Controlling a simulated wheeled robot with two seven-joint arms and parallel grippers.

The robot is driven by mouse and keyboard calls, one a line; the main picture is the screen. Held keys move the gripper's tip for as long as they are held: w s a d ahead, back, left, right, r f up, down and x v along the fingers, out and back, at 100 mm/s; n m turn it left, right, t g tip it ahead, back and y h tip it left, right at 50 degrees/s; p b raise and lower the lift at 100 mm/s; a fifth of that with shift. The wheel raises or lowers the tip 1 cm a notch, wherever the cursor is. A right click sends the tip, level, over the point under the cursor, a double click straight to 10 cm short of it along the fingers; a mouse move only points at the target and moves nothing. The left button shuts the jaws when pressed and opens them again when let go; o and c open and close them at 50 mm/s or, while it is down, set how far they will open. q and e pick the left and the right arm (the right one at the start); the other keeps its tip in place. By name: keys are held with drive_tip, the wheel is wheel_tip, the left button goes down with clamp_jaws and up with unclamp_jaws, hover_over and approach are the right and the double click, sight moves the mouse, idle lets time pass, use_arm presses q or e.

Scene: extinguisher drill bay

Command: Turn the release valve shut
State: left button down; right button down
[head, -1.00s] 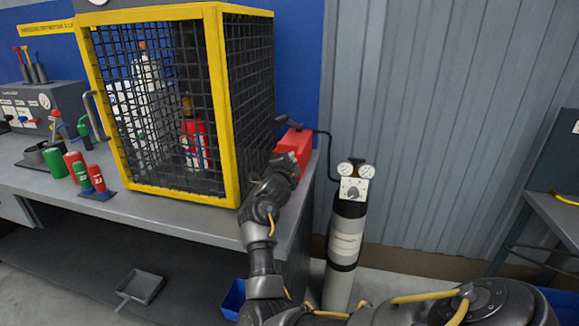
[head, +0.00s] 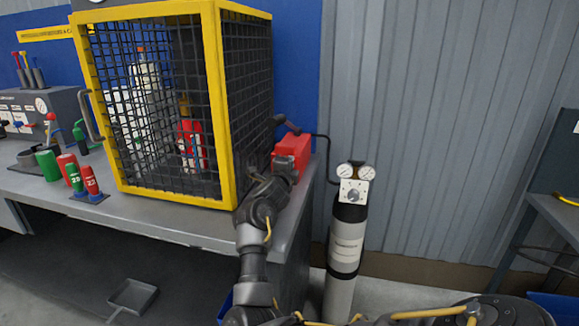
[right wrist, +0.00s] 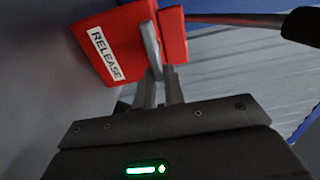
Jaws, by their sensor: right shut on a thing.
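The release valve is a red box (head: 293,144) on the right end of the bench, just beside the cage. In the right wrist view the red box (right wrist: 118,42) carries a white label reading RELEASE, and a light grey lever (right wrist: 151,45) stands out from it. My right gripper (right wrist: 160,82) is shut on the grey lever, with its fingers at the lever's lower end. In the head view my right gripper (head: 285,166) is against the front of the red box and hides the lever. My left gripper is not in view.
A yellow-framed mesh cage (head: 214,100) holding a red extinguisher (head: 191,143) stands close left of my right arm. A grey gas cylinder (head: 345,245) with gauges stands right of the bench, joined by a black hose to the red box. Small canisters (head: 73,176) stand at left.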

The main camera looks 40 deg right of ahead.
drive_tip(key=c, duration=1.5)
unclamp_jaws()
